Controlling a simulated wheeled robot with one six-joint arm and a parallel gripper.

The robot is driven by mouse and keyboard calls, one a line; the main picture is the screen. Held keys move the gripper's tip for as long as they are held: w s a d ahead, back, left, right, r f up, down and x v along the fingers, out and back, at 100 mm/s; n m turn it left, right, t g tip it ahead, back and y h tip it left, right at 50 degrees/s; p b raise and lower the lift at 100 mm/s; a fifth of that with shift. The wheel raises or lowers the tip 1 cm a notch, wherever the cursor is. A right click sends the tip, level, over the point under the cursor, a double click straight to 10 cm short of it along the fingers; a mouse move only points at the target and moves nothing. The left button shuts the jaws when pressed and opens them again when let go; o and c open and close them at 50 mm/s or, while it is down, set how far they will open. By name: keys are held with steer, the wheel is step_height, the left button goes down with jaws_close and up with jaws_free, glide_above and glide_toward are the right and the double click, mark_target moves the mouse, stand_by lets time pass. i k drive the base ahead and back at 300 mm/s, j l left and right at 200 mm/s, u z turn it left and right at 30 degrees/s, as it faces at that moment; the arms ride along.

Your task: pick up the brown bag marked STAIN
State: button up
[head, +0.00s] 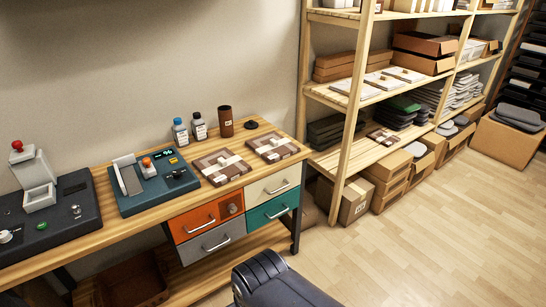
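Two flat brown packets with pale bands and small labels lie side by side on the wooden workbench (130,220). The left packet (212,164) is beside the blue-grey machine, and the right packet (265,146) is near the bench's right end. A third, smaller brown packet (384,138) lies on a low board of the shelf rack. The print on their labels is too small to read, so I cannot tell which is marked STAIN. My gripper is not in view.
A blue-grey machine (150,190) and a dark press (45,225) stand left on the bench. Two bottles (180,132) and a brown cylinder (225,122) stand behind the packets. Drawers (209,241) hang under the bench. A dark rounded object (280,285) is at bottom centre. Wooden floor (440,245) is clear at right.

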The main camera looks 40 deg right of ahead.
mark_target(272, 147)
steer(key=i+l+u, duration=0.1)
steer(key=i+l, duration=0.25)
steer(key=l, duration=0.25)
steer(key=i+l+u, duration=0.15)
steer(key=l, duration=0.15)
steer(key=i+l, duration=0.15)
steer(key=l, duration=0.2)
steer(key=i+l+u, duration=0.15)
steer(key=l, duration=0.15)
steer(key=i+l, duration=0.15)
steer(key=l, duration=0.2)
steer(key=u, duration=0.05)
